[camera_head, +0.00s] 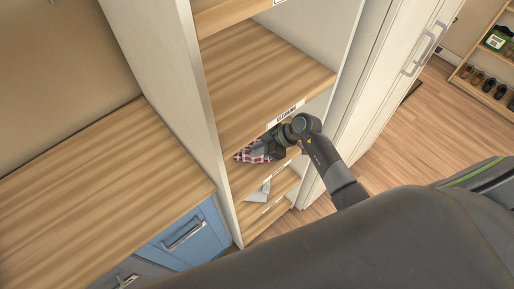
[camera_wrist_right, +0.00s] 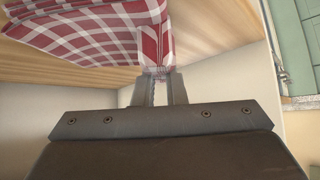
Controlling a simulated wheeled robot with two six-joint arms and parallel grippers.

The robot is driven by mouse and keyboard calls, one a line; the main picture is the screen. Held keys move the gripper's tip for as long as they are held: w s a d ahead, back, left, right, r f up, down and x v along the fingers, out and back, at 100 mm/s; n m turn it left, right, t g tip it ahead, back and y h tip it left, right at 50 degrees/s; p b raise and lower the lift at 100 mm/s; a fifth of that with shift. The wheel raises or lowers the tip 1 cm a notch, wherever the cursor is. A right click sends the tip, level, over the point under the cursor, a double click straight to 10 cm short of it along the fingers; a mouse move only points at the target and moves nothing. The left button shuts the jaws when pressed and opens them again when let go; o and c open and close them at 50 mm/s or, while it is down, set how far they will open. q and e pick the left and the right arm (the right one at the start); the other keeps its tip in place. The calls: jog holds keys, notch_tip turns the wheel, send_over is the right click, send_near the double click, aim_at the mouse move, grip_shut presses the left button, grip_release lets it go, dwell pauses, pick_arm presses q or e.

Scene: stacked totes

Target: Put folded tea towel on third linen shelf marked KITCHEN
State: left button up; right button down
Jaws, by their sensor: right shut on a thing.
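The tea towel (camera_head: 246,153) is red-and-white checked and shows at a shelf opening of the tall white shelf unit (camera_head: 333,80). My right gripper (camera_head: 268,150) is shut on it, reaching in below a board with a label (camera_head: 288,112) too small to read surely. In the right wrist view the fingers (camera_wrist_right: 162,88) pinch an edge of the towel (camera_wrist_right: 85,30), which spreads out beside a wooden board (camera_wrist_right: 215,50). I cannot tell whether the towel rests on the board. My left gripper is out of view.
A pale grey item (camera_head: 258,193) lies on a lower shelf. A wooden counter (camera_head: 95,190) with a blue drawer (camera_head: 185,237) stands left of the unit. A white cabinet door (camera_head: 400,70) is to its right. A shoe rack (camera_head: 488,80) stands far right, with open floor before it.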

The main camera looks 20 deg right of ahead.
jog(key=shift+f, duration=0.1)
jog(key=c, duration=1.5)
grip_release()
jog(key=b+v, duration=0.1)
jog(key=v, duration=1.1)
jog(key=shift+s, duration=0.1)
jog(key=shift+d, duration=0.1)
